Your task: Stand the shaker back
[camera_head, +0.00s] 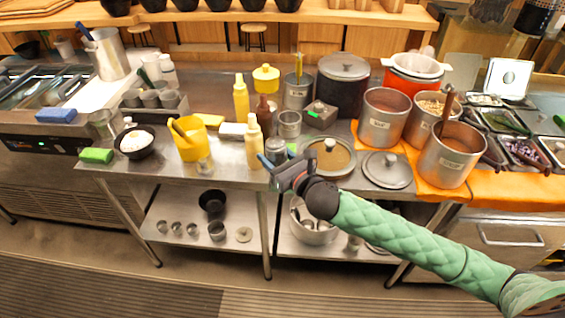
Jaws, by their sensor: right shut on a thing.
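My right gripper (277,164) reaches in over the front edge of the steel counter (225,178), with its green-sleeved arm coming from the lower right. It is shut on a small grey metal shaker (275,147), which shows just beyond the fingers. The gripper hides the shaker's lower part, so I cannot tell whether its base touches the counter. My left gripper is not in view.
A cream bottle (253,142) stands close left of the shaker, with a steel cup (289,124) behind it. A lidded pot (330,158) is close on the right. A yellow jug (190,140) and black bowl (136,142) stand farther left.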

